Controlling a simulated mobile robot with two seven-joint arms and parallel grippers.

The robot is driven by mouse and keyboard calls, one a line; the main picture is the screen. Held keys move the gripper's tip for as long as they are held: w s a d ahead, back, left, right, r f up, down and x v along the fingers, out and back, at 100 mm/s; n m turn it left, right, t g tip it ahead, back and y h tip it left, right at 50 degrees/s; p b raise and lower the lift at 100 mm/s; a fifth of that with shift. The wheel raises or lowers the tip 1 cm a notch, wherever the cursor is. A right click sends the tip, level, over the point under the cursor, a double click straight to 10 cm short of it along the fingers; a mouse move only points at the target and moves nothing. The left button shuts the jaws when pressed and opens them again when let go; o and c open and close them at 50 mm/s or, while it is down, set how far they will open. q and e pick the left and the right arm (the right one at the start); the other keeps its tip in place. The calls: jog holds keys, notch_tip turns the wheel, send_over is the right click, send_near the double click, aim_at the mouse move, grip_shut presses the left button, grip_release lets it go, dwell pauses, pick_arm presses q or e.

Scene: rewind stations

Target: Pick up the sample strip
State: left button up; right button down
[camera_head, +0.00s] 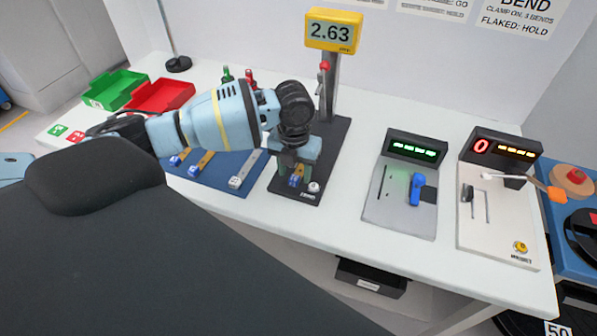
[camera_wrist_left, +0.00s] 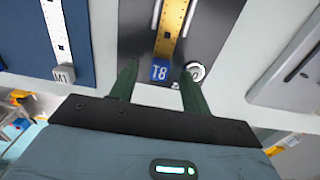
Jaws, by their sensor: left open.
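A gold strip (camera_wrist_left: 172,28) with a blue tag marked T8 (camera_wrist_left: 159,71) lies on the black base of the yellow gauge; the tag also shows in the head view (camera_head: 295,181). My left gripper (camera_wrist_left: 158,78) is open, its two green fingers on either side of the blue tag, with a gap visible on both sides. In the head view my left gripper (camera_head: 297,170) is over the gauge base and hides most of the strip. A blue mat (camera_head: 215,184) to its left holds more strips, one silver with a tag marked M1 (camera_wrist_left: 64,73). My right gripper is not in view.
The gauge (camera_head: 334,31) reads 2.63 on a post behind my gripper. A white knob (camera_wrist_left: 196,71) sits close right of the tag. Two lever stations (camera_head: 408,190) (camera_head: 497,215) stand to the right. Green (camera_head: 116,88) and red (camera_head: 160,96) trays are at the left.

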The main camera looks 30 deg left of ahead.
pick_arm(q)
jog(key=shift+f, duration=0.8)
jog(key=shift+c, duration=0.2)
grip_shut()
jog(key=shift+r, duration=0.2)
notch_tip(320, 180, up, 4)
jog(key=shift+f, duration=0.25)
jog(key=s+r, duration=0.1)
jog(key=s, duration=1.5)
jog(key=shift+d+p, duration=0.3)
jog(key=shift+d, duration=0.1)
